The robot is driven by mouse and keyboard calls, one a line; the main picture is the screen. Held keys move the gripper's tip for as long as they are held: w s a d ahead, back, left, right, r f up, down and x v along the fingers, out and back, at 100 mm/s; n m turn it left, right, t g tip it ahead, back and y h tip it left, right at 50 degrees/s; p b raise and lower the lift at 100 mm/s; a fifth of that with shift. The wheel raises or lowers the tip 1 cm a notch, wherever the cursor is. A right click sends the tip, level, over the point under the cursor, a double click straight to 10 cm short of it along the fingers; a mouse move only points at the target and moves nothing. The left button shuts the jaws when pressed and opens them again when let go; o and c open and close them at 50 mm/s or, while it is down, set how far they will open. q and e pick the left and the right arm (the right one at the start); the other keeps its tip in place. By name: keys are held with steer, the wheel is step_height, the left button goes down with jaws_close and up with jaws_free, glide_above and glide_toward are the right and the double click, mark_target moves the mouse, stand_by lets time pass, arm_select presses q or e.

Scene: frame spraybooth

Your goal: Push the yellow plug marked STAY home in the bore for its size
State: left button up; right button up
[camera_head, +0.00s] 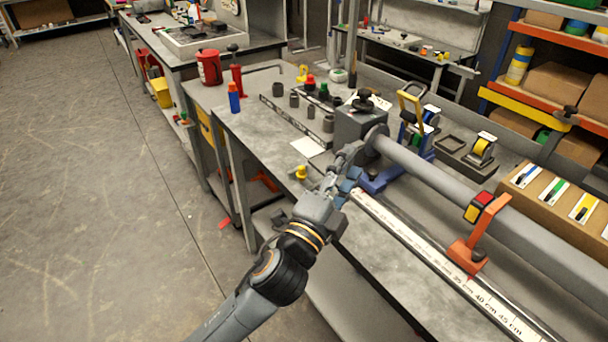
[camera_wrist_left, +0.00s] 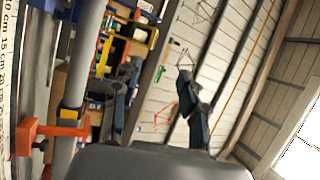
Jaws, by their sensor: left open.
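A small yellow plug (camera_head: 300,173) is on the grey bench near its front edge, just left of my left gripper. No marking on it can be read. I cannot make out the bore. My right gripper is in neither view.
A scale (camera_head: 440,265) runs along the bench front, with an orange stop bracket (camera_head: 475,240) beside the tube. A cardboard box (camera_head: 550,205) stands at right. The floor at left is clear.

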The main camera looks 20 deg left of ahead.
arm_select(q)
steer(key=s+d+r+m+g+h, duration=0.3)
steer(key=d+r+m+h, duration=0.65)
steer(key=m+h, duration=0.4)
steer(key=s+d+f+m+g, duration=0.25)
steer(key=d+m+g, duration=0.45)
steer(key=m, duration=0.4)
steer(key=s+d+f+m+g, duration=0.2)
steer(key=s+d+m+g, duration=0.2)
steer(key=m+g, duration=0.65)
steer(key=m+t+y, duration=0.6)
steer(key=m+y, duration=0.6)
steer(key=y, duration=1)
glide_toward(302, 167)
steer(key=shift+g, duration=0.25)
steer(key=p+x, duration=0.2)
steer(key=x, duration=0.5)
steer(key=shift+w+f+p, duration=0.15)
steer(key=shift+w+p, duration=0.1)
steer(key=shift+p, duration=0.15)
steer(key=shift+w+a+f, duration=0.15)
steer(key=shift+w+f, duration=0.1)
steer(key=shift+f, duration=0.2)
jaws_close()
